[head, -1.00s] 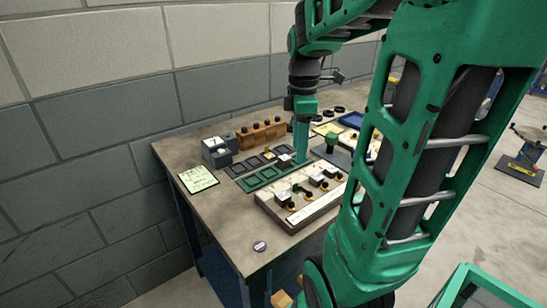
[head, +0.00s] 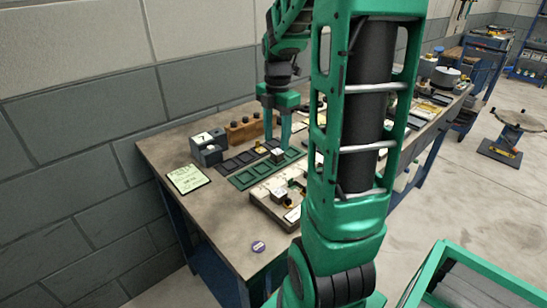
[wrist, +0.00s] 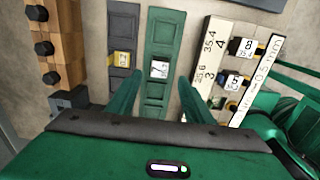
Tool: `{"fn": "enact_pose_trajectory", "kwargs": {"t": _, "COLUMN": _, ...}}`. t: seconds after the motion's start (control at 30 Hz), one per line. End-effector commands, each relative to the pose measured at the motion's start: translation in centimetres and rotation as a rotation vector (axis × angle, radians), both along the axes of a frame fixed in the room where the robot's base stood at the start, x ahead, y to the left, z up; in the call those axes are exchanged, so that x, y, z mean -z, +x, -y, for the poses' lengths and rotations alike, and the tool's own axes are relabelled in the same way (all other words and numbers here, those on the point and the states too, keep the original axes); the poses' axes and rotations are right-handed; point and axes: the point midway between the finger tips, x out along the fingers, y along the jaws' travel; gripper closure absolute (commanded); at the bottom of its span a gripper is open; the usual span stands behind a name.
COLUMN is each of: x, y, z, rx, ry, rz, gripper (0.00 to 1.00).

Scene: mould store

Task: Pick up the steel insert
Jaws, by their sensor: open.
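A small grey block with a white, marked top, which looks like the steel insert (wrist: 159,69), sits in a compartment of the green tray (wrist: 158,107). It also shows in the head view (head: 277,156), toward the far end of the green tray (head: 248,180). My gripper (wrist: 158,82) is open, with its two green fingers apart and pointing toward the block. In the head view my gripper (head: 277,142) hangs over the tray, just above the block. The fingers do not visibly touch it. The mark on its top is too small to read.
A dark tray (wrist: 122,88) with a yellow block (wrist: 120,59) lies left of the green tray. A white numbered board (wrist: 225,45) with several labelled blocks lies to the right. A wooden rack (head: 246,129) with black knobs and a grey box (head: 207,146) stand behind.

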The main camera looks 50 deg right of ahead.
Motion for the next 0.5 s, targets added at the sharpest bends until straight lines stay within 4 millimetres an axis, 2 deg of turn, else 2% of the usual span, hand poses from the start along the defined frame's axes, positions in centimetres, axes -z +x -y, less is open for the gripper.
{"fn": "enact_pose_trajectory", "kwargs": {"t": 0.3, "x": 4.1, "y": 0.2, "z": 0.5, "rx": 0.001, "ry": 0.002, "rz": -0.003, "gripper": 0.53}}
{"fn": "enact_pose_trajectory", "kwargs": {"t": 0.5, "x": 5.1, "y": 0.2, "z": 0.5, "rx": 0.001, "ry": 0.001, "rz": -0.001, "gripper": 0.53}}
